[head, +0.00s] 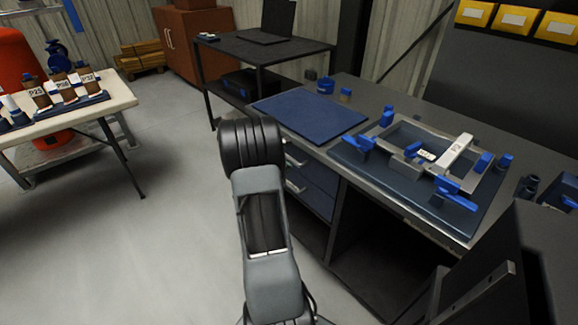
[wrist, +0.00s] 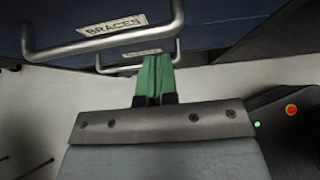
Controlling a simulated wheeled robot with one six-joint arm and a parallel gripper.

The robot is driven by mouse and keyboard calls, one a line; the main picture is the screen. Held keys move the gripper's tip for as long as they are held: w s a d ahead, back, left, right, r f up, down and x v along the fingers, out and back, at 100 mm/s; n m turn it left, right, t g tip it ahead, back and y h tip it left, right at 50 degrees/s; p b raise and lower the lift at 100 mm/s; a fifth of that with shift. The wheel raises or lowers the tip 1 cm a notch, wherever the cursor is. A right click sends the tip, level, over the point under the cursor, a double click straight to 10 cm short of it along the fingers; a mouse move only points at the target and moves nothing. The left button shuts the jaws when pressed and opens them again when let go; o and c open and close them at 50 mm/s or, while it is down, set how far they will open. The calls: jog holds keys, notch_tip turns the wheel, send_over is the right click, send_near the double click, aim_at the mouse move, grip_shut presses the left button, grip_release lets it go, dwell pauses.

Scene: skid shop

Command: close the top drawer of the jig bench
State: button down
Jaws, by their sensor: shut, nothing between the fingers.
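The jig bench (head: 352,92) stands at the right in the head view. Its drawer fronts (head: 318,178) with pale bar handles show partly behind my arm. In the wrist view, a dark blue drawer front labelled BRACES (wrist: 112,27) has a large metal handle (wrist: 75,50) close to the camera. A second, smaller handle (wrist: 110,70) shows beyond it, its label unreadable. My gripper (wrist: 154,62) has green fingers shut together and empty, overlapping the second handle in the picture. I cannot tell whether they touch it. How far each drawer stands out is unclear; my arm hides the gripper in the head view.
On the bench lie a blue mat (head: 308,112) and a grey jig frame (head: 395,140) with blue clamps. A white table (head: 120,95) with labelled parts stands at the left. A dark table (head: 265,48) is behind. The grey floor (head: 150,220) at left is clear.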

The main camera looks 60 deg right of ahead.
jog(key=a+f+p+v, duration=0.1)
jog(key=p+v, duration=0.1)
jog(key=v, duration=0.9)
jog(key=shift+w+a, duration=0.2)
jog(key=shift+w, duration=0.15)
jog(key=s+a+r+m+y+p, duration=0.3)
jog(key=a+m+y+p, duration=0.2)
jog(key=a+m, duration=0.7)
jog(key=s+a+r+m+t+y+p, duration=0.2)
jog(key=a+r+t+y+p, duration=0.3)
jog(key=a+r+p, duration=0.8)
jog(key=s+a+r+t, duration=0.1)
jog(key=a+r, duration=0.9)
jog(key=a, duration=0.1)
jog(key=shift+t, duration=0.4)
jog(key=shift+a, duration=0.1)
